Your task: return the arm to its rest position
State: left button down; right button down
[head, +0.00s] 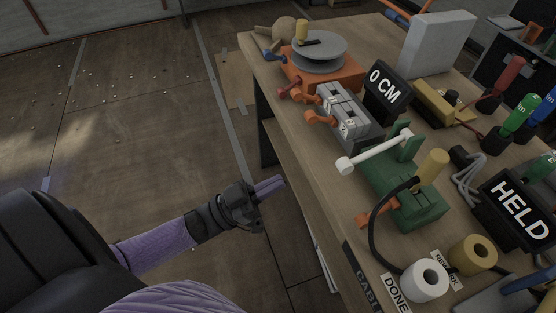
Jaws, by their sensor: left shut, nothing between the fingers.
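My left arm (155,250) comes in from the lower left, with a purple sleeve and a dark wrist. My left gripper (270,187) is shut and empty, its purple fingers pressed together and pointing right. It hangs over the floor, in front of the workbench's (300,165) near edge in the picture, apart from the things on top. My right gripper is not in view.
On the bench stand an orange device with a grey disc (319,52), a grey clamp block (345,118), a green fixture with a white lever (405,185), signs reading "0 CM" (385,88) and "HELD" (519,207), and several coloured-handled tools. The floor (120,120) at left is open.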

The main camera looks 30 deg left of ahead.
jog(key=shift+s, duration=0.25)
